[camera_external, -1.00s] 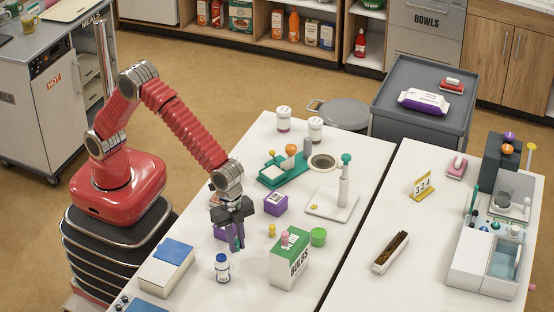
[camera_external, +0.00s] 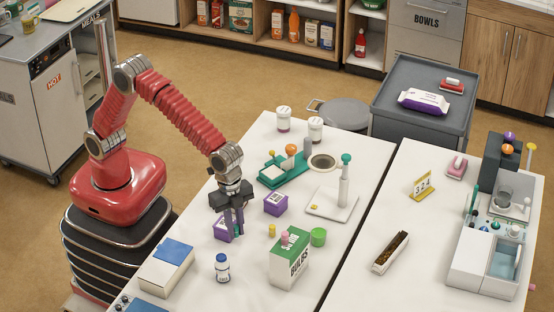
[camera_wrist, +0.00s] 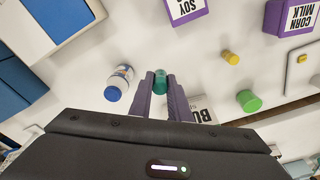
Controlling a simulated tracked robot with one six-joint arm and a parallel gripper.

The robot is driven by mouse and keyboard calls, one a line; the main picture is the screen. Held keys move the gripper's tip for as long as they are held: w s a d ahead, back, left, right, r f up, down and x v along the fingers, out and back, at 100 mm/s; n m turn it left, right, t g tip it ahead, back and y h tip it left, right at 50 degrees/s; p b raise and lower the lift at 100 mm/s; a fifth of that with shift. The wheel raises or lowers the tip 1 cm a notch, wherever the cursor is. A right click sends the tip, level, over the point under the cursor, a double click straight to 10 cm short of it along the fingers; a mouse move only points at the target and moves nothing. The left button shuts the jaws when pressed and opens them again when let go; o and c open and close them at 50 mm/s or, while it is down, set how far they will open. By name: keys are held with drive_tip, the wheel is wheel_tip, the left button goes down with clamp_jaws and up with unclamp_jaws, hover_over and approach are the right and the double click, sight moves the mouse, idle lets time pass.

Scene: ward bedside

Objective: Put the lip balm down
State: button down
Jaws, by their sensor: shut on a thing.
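The lip balm is a small teal tube (camera_wrist: 160,82) held between the two fingertips in the wrist view. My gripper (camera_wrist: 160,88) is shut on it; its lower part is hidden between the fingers. In the external view my gripper (camera_external: 237,230) hangs above the white table (camera_external: 255,150), fingers pointing down, beside a purple box. The tube is hardly visible there, and I cannot tell its exact height above the table.
A white bottle with a blue cap (camera_external: 222,268), a green-and-white box (camera_external: 290,260), a purple box (camera_external: 222,230), another purple box (camera_external: 275,203), a yellow cylinder (camera_external: 272,230) and a green cylinder (camera_external: 318,237) stand around. Bare tabletop shows between them.

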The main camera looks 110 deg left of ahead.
drive_tip(key=shift+n, duration=0.3)
drive_tip(key=shift+a+n, duration=0.1)
drive_tip(key=shift+n, duration=0.3)
drive_tip(key=a+r+n, duration=0.2)
drive_tip(key=a+n, duration=0.3)
drive_tip(key=a, duration=0.3)
drive_tip(key=shift+y, duration=0.4)
drive_tip(key=shift+d, duration=0.1)
drive_tip(key=d+f+m, duration=0.1)
drive_tip(key=d+m, duration=0.6)
drive_tip(key=d, duration=0.4)
drive_tip(key=shift+s+f+h, duration=0.4)
drive_tip(key=shift+s, duration=0.05)
